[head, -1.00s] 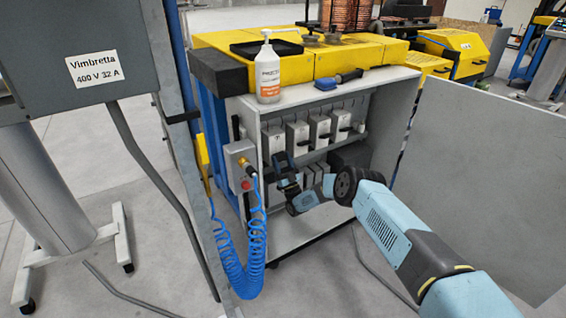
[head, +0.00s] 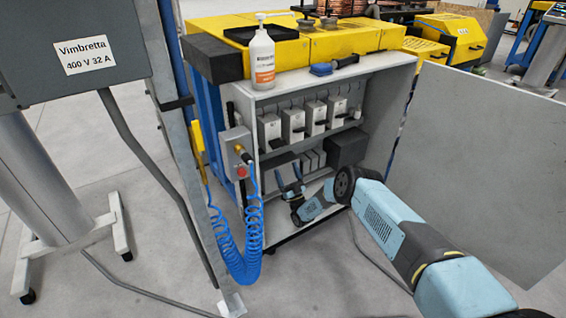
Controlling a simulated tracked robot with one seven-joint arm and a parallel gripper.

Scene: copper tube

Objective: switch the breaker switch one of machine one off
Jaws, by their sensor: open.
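Which box is switch one, and the lever positions, are too small to tell. My gripper (head: 288,172) is inside the cabinet, below the two leftmost boxes and apart from them.
A control box with a red button (head: 240,171) and a coiled blue hose (head: 246,262) are at the left. The open door (head: 480,160) fills the right side.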

